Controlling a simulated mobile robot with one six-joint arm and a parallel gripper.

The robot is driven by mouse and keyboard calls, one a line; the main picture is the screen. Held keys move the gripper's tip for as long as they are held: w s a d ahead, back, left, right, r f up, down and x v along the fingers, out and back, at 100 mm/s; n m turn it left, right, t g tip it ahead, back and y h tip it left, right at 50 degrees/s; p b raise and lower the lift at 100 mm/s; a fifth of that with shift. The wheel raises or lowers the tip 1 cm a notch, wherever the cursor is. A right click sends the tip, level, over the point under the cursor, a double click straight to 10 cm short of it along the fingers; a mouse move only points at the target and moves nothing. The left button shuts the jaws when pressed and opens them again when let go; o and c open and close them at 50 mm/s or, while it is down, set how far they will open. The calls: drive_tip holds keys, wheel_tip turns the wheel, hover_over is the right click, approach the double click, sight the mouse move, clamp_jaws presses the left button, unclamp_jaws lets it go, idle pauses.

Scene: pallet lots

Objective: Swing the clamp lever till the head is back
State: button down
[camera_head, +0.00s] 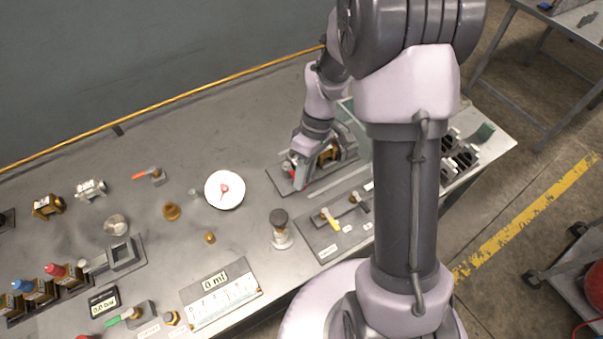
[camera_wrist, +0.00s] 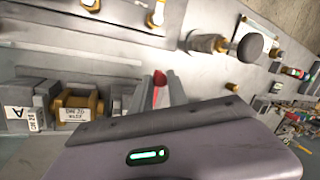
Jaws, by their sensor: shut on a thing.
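The clamp lever has a red handle (camera_wrist: 160,86), seen in the wrist view between the two grey fingers of my gripper (camera_wrist: 161,93). My gripper (camera_head: 299,170) is shut on this lever, low over a dark mounting plate (camera_head: 278,182) at the right part of the bench. A brass-coloured part labelled "DN 20" (camera_wrist: 76,107) sits beside it in a grey fixture; brass also shows in the head view (camera_head: 328,155). The clamp head cannot be clearly made out, and my wrist hides part of the fixture.
A black-knobbed post (camera_head: 279,218) and a plate with a yellow lever (camera_head: 327,244) stand near the fixture. A white dial (camera_head: 225,190) lies to its left. Dark slotted blocks (camera_head: 464,158) are at the right bench end. Some bare bench shows behind the dial.

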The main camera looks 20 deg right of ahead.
drive_tip(key=shift+s+f, duration=0.1)
idle(0.3)
drive_tip(key=c, duration=1.3)
unclamp_jaws()
drive_tip(key=p+v, duration=0.6)
drive_tip(key=v, duration=1.1)
drive_tip(key=shift+r, duration=0.35)
drive_tip(key=shift+a, duration=0.1)
